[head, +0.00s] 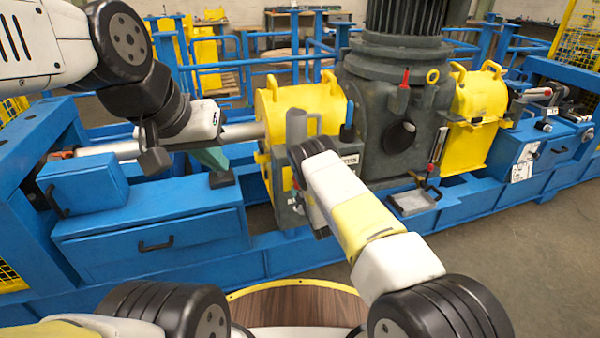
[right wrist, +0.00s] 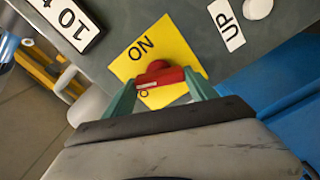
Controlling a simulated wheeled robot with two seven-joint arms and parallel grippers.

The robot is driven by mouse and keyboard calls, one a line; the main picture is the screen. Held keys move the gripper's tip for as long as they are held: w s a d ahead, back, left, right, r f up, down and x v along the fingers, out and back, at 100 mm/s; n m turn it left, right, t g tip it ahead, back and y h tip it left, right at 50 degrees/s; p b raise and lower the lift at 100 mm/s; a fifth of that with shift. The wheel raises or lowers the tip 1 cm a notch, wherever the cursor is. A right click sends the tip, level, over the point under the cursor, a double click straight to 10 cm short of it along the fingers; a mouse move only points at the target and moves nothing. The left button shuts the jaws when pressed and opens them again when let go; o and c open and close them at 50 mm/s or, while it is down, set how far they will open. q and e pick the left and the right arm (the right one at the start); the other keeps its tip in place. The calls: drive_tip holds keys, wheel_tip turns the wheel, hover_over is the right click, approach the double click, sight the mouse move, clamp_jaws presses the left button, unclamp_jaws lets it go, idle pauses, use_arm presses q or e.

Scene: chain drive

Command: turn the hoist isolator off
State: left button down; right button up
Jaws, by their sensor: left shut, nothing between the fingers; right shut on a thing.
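The hoist isolator shows in the right wrist view as a red handle (right wrist: 160,78) on a yellow square plate (right wrist: 168,40). The word ON is readable on the plate above the handle. The bar lies roughly across the picture; the lower plate is partly hidden. My right gripper (right wrist: 158,88) has its green fingers at either end of the handle and is shut on it. In the head view my right arm hides the isolator and the gripper's fingers. My left gripper (head: 218,172) is shut and empty, above the blue bench, left of the yellow housing.
A label reading UP (right wrist: 226,25) and a pale round knob (right wrist: 257,8) sit beside the plate, with a number plate (right wrist: 66,22) on the other side. In the head view, a yellow housing (head: 330,105) and a dark gearbox (head: 375,110) stand on the blue frame (head: 150,235).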

drive_tip(key=n, duration=0.4)
drive_tip(key=shift+a+f+n, duration=0.1)
drive_tip(key=shift+f+n, duration=0.05)
drive_tip(key=shift+n, duration=0.25)
idle(0.4)
drive_tip(key=o, duration=1.4)
drive_tip(key=shift+c, duration=0.2)
drive_tip(key=v, duration=0.8)
